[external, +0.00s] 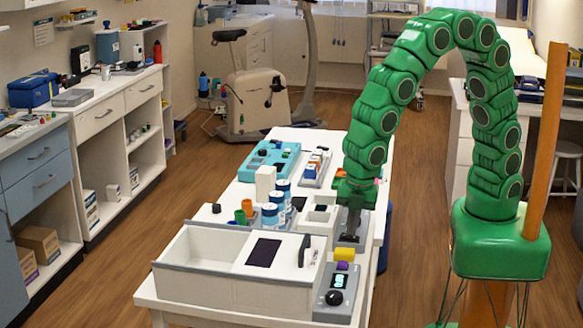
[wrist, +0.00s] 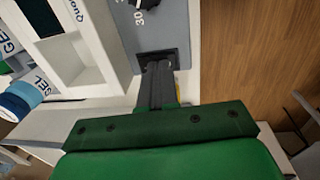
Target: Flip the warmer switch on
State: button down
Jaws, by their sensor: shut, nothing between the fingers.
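My green gripper (external: 351,234) points down at the right side of the white table. Its dark fingers are together with nothing between them. In the wrist view the fingertips (wrist: 158,66) are at a dark square fitting on a grey panel (wrist: 125,28). A black knob and the number 30 show on that panel, at the top edge. The fitting may be the warmer switch; the fingers cover part of it, so I cannot tell its position or whether they touch it. In the external view the grey panel (external: 361,240) is partly hidden by my gripper.
A white open-topped box (external: 200,245) and a timer with a knob (external: 334,297) stand at the table's front. Blue-and-white bottles (external: 270,216) stand left of my gripper. A teal panel (external: 268,160) lies farther back. Wooden floor (wrist: 255,60) is right of the table.

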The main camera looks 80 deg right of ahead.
notch_tip(320, 180, up, 14)
jog(key=s, duration=0.2)
jog(key=shift+f, duration=0.15)
dwell(0.4)
jog(key=shift+w, duration=0.75)
jog(key=shift+f, duration=0.15)
jog(key=f, duration=0.4)
jog(key=w+f, duration=0.1)
jog(key=f, duration=0.4)
jog(key=w+f, duration=0.1)
jog(key=f, duration=0.3)
jog(key=shift+f, duration=0.3)
